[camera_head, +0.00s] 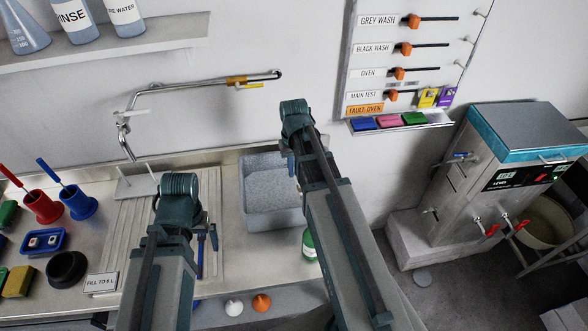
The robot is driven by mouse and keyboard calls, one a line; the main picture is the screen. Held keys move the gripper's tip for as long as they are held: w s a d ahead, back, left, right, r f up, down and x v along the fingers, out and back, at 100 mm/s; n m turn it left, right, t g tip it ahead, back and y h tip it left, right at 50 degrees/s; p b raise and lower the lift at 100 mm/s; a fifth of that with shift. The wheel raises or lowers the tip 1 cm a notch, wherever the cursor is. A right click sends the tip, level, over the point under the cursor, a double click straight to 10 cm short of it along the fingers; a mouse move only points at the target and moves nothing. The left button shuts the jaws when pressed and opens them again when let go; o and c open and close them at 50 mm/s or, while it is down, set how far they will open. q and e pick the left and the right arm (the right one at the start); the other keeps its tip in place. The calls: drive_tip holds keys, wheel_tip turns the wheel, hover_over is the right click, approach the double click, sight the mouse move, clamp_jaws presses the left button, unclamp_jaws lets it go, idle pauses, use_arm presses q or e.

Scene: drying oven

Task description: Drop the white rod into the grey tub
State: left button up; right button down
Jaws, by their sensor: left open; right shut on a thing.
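The grey tub (262,216) is an open, box-like tub near the middle of the counter. My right arm reaches up over its right side. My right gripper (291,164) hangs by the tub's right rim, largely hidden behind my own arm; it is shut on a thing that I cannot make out. I cannot pick out the white rod for sure; it may be what is hidden there. My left gripper (207,244) is open and empty over the ribbed drainboard, left of the tub.
A ribbed drainboard (137,225) lies left of the tub, with a bent tap (128,140) behind. Red (42,206) and blue (78,203) cups stand at the left. A green-and-white bottle (308,244) stands by my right arm. The oven (520,165) is at right.

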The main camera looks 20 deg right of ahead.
drive_tip(key=c, duration=0.9)
unclamp_jaws()
drive_tip(key=shift+r, duration=0.1)
wheel_tip(320, 180, up, 14)
drive_tip(key=p, duration=1.3)
drive_tip(key=shift+p, duration=0.4)
drive_tip(key=shift+f, duration=0.2)
drive_tip(key=s+a+f+n+b, duration=0.2)
drive_tip(key=s+a+f+b, duration=0.1)
drive_tip(key=a, duration=0.4)
drive_tip(key=s+a+f+n+b, duration=0.1)
drive_tip(key=s+a+f+b, duration=0.2)
drive_tip(key=s+a, duration=0.2)
drive_tip(key=s+a+f+n+h+b, duration=0.1)
drive_tip(key=s+a+f+n+b, duration=0.1)
drive_tip(key=a, duration=0.7)
drive_tip(key=shift+s+f+n+b, duration=0.15)
drive_tip(key=shift+s+f+b, duration=0.15)
drive_tip(key=shift+s, duration=0.4)
drive_tip(key=shift+s+f+n+b, duration=0.15)
drive_tip(key=shift+s+b, duration=0.1)
drive_tip(key=shift+s, duration=0.45)
